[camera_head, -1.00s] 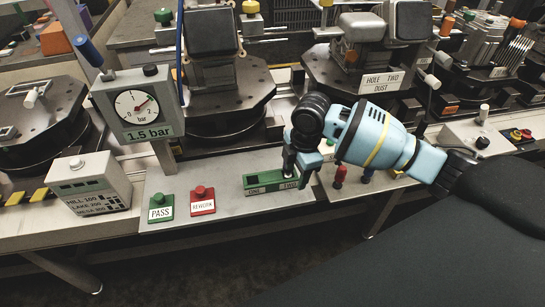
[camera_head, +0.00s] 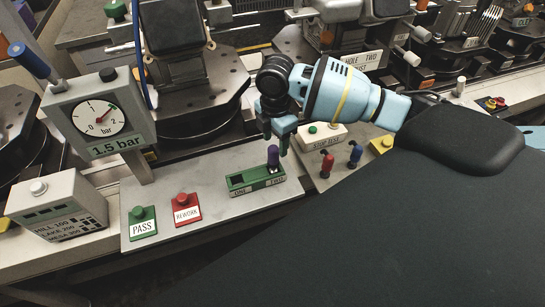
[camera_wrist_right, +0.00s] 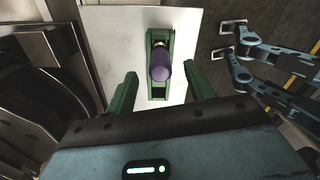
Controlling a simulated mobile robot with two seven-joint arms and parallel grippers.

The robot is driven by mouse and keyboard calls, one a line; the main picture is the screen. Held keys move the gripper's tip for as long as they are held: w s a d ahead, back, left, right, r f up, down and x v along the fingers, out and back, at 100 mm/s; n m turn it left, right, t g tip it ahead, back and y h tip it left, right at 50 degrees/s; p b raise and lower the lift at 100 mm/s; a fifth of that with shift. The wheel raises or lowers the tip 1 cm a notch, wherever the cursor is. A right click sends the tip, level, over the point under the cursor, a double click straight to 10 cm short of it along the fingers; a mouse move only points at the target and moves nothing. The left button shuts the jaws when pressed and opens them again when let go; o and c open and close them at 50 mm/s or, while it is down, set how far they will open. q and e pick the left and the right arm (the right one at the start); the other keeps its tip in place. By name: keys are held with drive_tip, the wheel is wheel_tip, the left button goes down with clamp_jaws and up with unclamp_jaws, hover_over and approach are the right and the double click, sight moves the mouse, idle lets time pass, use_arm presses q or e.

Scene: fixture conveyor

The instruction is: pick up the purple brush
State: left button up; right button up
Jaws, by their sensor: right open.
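The purple brush (camera_head: 273,157) stands upright in the right-hand slot, marked TWO, of a small green holder (camera_head: 240,188). The holder's left slot, marked ONE, looks empty. My right gripper (camera_head: 277,143) is open, with its fingertips just above the brush top in the head view. In the right wrist view, the purple brush (camera_wrist_right: 160,66) is seen end-on, between and beyond the two green fingers of the right gripper (camera_wrist_right: 162,88). No contact between finger and brush is visible. My left gripper is not seen.
A green PASS button (camera_head: 141,222) and a red REWORK button (camera_head: 185,209) stand left of the holder. A pressure gauge (camera_head: 99,117) rises behind them. Small red (camera_head: 327,163) and blue (camera_head: 355,156) pieces stand to the right. Bare grey plate lies around the holder.

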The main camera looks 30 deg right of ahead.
sight(273, 147)
drive_tip(key=shift+a+f, duration=0.15)
drive_tip(key=shift+f, duration=1.1)
drive_tip(key=shift+a+f, duration=0.1)
drive_tip(key=shift+f, duration=1.15)
clamp_jaws()
